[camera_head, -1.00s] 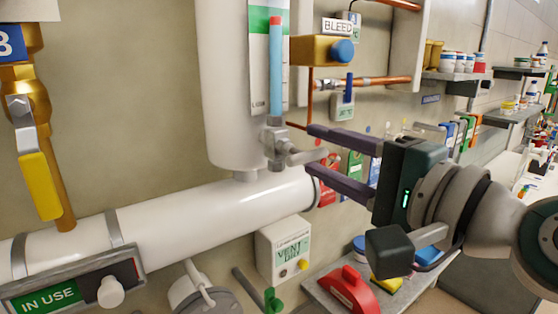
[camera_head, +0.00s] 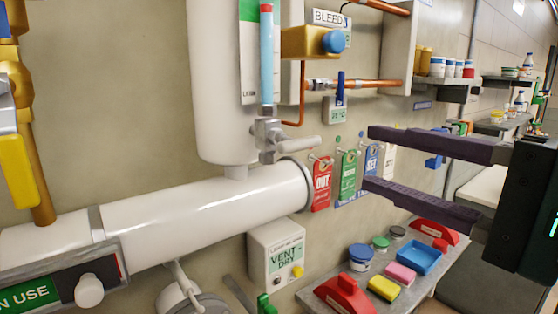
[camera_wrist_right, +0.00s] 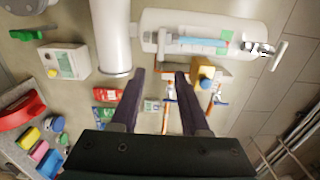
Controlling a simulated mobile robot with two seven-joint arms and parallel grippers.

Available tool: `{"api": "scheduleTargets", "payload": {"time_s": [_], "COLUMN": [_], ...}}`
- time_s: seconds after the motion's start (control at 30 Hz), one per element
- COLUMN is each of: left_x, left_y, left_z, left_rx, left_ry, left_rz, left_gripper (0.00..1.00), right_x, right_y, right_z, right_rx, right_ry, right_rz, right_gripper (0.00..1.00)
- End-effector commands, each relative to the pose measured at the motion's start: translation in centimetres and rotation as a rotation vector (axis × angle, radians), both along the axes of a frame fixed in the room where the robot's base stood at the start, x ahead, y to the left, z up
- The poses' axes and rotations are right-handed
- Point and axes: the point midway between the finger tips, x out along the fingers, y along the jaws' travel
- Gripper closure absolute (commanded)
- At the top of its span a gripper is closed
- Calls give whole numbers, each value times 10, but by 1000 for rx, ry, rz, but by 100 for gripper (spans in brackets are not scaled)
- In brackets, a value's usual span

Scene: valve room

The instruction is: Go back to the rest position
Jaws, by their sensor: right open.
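My right gripper (camera_head: 368,158) is open and empty at the right of the head view. Its two dark fingers point left, in front of the wall beside the hanging tags. In the right wrist view the fingers (camera_wrist_right: 158,72) are spread with nothing between them. The small grey valve (camera_head: 270,140) below the blue sight tube (camera_head: 267,60) is left of the fingertips and apart from them. My left gripper is not in view.
A grey shelf (camera_head: 318,292) holds a red holder, sponges, a blue tray and small jars. Red, green and blue tags (camera_head: 322,185) hang on the wall. The VENT DRY box (camera_head: 278,256), the white pipe (camera_head: 190,212) and the brass BLEED valve (camera_head: 310,42) are nearby.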

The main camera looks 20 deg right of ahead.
Motion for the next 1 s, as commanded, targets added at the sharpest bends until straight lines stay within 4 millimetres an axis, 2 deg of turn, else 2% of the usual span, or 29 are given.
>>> {"api": "scheduleTargets", "payload": {"time_s": [0.17, 0.27, 0.4, 0.5, 0.6, 0.7, 0.77, 1.0], "left_x": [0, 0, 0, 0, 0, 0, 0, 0], "left_y": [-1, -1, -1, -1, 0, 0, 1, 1], "left_z": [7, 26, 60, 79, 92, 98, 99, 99], "left_rx": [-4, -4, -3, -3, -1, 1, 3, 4], "left_ry": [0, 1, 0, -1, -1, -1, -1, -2], "left_rz": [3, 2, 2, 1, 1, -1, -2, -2], "left_gripper": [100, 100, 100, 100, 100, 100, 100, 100], "right_x": [-3, -15, -58, -98, -134, -157, -164, -165], "right_y": [7, 26, 42, 35, 21, 9, 5, 5], "right_z": [-3, -21, -65, -88, -100, -104, -105, -106], "right_rx": [-71, -315, -841, -1169, -1394, -1515, -1550, -1554], "right_ry": [22, 96, 263, 387, 494, 566, 588, 591], "right_rz": [20, 98, 316, 503, 673, 788, 826, 830], "right_gripper": [54, 54, 54, 54, 54, 54, 54, 54]}}
